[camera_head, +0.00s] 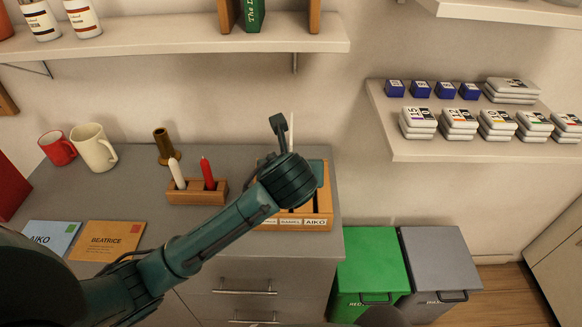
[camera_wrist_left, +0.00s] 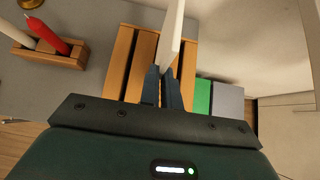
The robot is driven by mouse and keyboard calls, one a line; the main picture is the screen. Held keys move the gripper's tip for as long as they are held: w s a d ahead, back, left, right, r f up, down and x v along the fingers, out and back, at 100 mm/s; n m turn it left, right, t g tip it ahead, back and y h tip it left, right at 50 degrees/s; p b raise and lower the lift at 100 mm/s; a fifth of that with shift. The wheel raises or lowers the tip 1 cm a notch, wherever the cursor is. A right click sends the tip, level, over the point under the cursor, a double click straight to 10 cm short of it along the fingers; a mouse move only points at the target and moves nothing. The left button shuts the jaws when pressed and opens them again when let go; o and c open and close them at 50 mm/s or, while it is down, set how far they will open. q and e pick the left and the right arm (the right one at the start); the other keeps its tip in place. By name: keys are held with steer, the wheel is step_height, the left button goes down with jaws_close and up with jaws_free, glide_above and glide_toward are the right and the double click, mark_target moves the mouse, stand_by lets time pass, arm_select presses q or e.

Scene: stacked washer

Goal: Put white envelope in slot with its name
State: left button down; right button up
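My left gripper (camera_head: 280,128) is above the wooden slotted sorter (camera_head: 318,213) on the grey counter. In the left wrist view the gripper (camera_wrist_left: 162,88) is shut on the white envelope (camera_wrist_left: 172,30), held edge-on between the fingers. In the head view only a thin strip of the envelope (camera_head: 291,128) shows, upright; its name cannot be read. The sorter's slats (camera_wrist_left: 122,62) lie beneath the envelope. Its front labels include DANIEL and AIKO at the right end; my arm hides the left part. My right gripper is not in view.
A blue AIKO envelope (camera_head: 50,238) and an orange BEATRICE envelope (camera_head: 108,240) lie at the counter's left. A candle holder (camera_head: 195,196) with white and red candles stands left of the sorter. Green (camera_head: 372,262) and grey (camera_head: 440,260) bins stand right of the counter.

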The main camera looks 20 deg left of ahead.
arm_select(q)
step_height(320, 180, down, 7)
steer(key=shift+r+b, duration=0.2)
steer(key=shift+b, duration=0.1)
stand_by(2.5)
steer(key=c, duration=1.5)
jaws_free()
steer(key=shift+c, duration=0.2)
steer(key=v, duration=1.3)
